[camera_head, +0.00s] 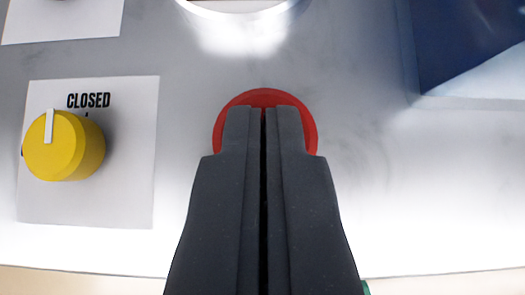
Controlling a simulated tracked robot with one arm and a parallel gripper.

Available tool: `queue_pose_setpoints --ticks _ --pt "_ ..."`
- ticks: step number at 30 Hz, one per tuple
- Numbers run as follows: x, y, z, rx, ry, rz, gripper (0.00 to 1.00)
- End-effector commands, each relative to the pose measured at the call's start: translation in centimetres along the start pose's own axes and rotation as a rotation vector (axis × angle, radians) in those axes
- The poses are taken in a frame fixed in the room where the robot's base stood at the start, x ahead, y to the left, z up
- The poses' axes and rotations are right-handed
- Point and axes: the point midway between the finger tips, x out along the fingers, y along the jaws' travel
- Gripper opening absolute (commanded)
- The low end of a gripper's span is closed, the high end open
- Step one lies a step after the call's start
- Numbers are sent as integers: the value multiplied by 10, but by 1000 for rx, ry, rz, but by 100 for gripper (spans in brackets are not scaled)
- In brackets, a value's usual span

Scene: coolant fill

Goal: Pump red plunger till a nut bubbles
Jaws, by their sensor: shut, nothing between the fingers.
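The red plunger (264,97) is a round red disc in the middle of the camera view, on a grey metal panel (375,190). My gripper (264,110) is shut and empty, its dark fingers pointing at the plunger. The fingertips overlap the plunger and hide its middle and lower part; its red rim shows above and on both sides. I cannot tell whether the tips touch it. No nut or bubbles can be made out.
A yellow knob (70,148) with a white pointer mark sits on a white label (130,180) reading CLOSED, at left. A dark blue box-like part (460,50) stands at upper right. A bright round part (240,5) is cut off at the top. The panel beside the plunger is clear.

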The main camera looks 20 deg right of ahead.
Motion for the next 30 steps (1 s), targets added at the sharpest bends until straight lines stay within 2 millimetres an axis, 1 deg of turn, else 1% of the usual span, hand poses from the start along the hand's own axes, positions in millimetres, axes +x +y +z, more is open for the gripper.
queue_pose_setpoints --ticks 1,9,13,16,22,30 --pt "3 1 5 -1 -11 5 0" --pt "3 2 6 -1 -16 6 0" --pt "0 2 3 0 -16 6 0" --pt "-6 1 -4 0 -12 4 0" --pt "-29 0 -28 0 -2 -1 0" --pt "-78 0 -28 -1 -1 0 0"
